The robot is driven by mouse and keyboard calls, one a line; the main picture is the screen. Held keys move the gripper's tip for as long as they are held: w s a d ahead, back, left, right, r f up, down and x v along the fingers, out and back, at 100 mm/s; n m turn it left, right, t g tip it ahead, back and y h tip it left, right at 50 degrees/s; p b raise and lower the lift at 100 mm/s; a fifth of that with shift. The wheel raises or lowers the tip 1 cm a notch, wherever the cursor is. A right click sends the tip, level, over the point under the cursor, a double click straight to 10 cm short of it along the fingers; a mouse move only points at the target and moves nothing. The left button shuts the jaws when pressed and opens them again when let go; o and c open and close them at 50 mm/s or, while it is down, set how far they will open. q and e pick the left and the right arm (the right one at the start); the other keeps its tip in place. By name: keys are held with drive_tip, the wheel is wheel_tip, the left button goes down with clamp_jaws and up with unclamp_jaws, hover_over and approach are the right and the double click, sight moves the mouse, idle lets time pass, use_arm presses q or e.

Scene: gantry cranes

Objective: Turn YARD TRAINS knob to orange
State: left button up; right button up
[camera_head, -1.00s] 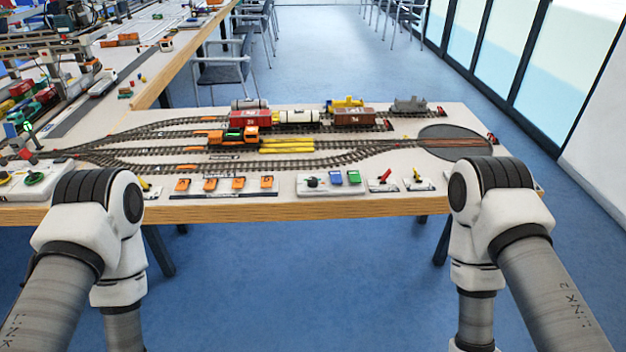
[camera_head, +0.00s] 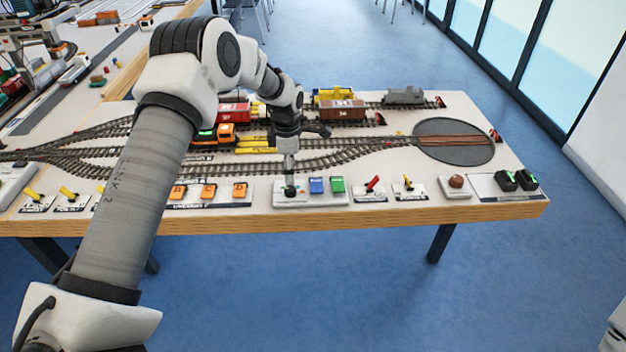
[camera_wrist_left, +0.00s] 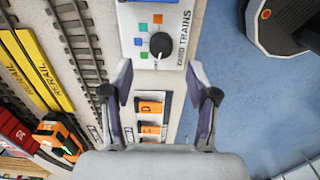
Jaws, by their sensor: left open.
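In the left wrist view the pointer line aims toward the bottom of the picture, away from the orange square (camera_wrist_left: 158,18). My right gripper is out of view.
A red-handled lever (camera_head: 372,184) stands farther right; orange switches (camera_head: 208,191) lie left. Tracks with wagons run behind. The table's front edge is close.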

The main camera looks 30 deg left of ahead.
sight(290, 188)
use_arm(q)
wheel_tip(290, 188, down, 6)
drive_tip(key=shift+f, duration=0.15)
drive_tip(key=shift+s, duration=0.15)
clamp_jaws()
